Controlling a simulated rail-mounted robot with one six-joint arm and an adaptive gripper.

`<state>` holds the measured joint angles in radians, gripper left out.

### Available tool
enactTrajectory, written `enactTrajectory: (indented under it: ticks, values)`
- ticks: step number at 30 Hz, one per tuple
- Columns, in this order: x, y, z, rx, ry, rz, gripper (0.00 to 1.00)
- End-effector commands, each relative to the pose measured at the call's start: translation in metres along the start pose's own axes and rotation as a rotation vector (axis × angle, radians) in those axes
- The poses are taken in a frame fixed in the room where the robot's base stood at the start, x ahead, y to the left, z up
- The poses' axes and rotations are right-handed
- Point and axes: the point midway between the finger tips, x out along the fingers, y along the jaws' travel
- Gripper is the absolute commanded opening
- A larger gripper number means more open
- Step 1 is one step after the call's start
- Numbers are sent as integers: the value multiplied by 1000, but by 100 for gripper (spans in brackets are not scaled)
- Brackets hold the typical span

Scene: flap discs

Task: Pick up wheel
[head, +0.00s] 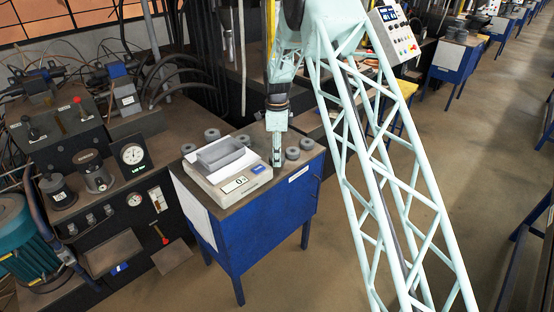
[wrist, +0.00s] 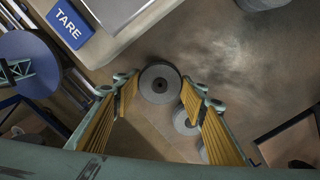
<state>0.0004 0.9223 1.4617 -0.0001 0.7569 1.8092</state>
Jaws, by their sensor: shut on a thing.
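A grey flap wheel (wrist: 160,78) with a dark centre hole sits between the yellow-padded fingertips of my gripper (wrist: 160,92) in the wrist view. My gripper is shut on it. In the head view my gripper (head: 277,160) points down over the blue cabinet's top, just right of the scale; the held wheel is hard to make out there. More grey wheels stand close by on the right, one (head: 292,153) nearest and another (head: 306,143) behind it. In the wrist view other wheels (wrist: 184,121) show below and right of the held one, partly hidden by the right finger.
The blue cabinet's (head: 270,218) front edge is near. Machinery stands at left.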

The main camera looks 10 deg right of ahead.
Motion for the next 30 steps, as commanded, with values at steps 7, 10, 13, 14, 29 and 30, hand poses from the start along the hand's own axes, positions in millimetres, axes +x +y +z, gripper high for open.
enactTrajectory:
  ticks: [7,10,13,14,29,30]
  values:
    - [-35,-1,0,0,-1,-2,26]
    - [-48,-1,0,0,-1,-2,26]
    - [-61,0,0,0,0,-1,26]
    - [-65,0,0,0,0,-1,26]
    - [-83,0,0,0,0,1,26]
    - [-83,0,0,0,0,1,26]
